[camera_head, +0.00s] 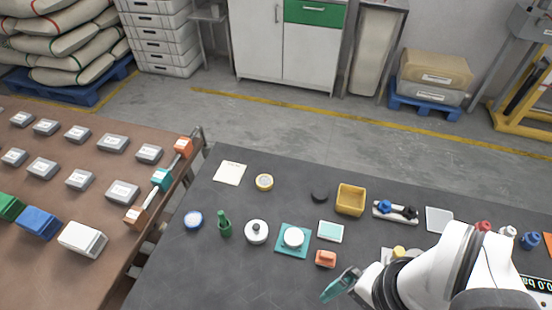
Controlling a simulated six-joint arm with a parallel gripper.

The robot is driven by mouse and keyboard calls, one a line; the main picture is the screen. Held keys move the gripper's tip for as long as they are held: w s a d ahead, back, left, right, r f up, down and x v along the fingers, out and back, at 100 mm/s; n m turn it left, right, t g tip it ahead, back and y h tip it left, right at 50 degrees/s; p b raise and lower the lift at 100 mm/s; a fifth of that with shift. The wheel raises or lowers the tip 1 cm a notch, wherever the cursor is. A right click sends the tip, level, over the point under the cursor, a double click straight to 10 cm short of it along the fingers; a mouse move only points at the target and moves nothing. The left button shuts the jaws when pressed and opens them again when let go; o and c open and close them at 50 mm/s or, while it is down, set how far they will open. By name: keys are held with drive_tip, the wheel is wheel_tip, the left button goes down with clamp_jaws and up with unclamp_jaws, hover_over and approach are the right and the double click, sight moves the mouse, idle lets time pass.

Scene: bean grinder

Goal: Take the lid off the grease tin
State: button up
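No label marks the grease tin, so I cannot tell for certain which item it is. A white round item with a dark knob on top (256,231) stands on the dark table and looks like a lidded tin. A low round tin with a blue rim and pale top (193,220) lies farther left. A white round item (293,237) sits on a teal square mat (283,251). My gripper (332,292), with teal fingers, is at the lower middle, right of and nearer than these items, touching none of them. Its finger opening cannot be made out.
A green bottle-like item (225,225) stands between the blue-rimmed tin and the knobbed item. An orange block (325,259), a pale teal-topped box (331,231) and a yellow bin (351,199) lie to the right. The table (190,275) is clear at front left.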

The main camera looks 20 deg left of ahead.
drive_tip(key=w+a+r+n, duration=0.1)
drive_tip(key=w+a+n, duration=0.1)
drive_tip(key=w+n, duration=0.25)
drive_tip(key=n+h, duration=0.2)
drive_tip(key=n, duration=2)
hover_over(256, 227)
wheel_tip(256, 227, down, 6)
wheel_tip(256, 227, down, 14)
drive_tip(key=shift+r, duration=0.1)
drive_tip(key=c, duration=1.3)
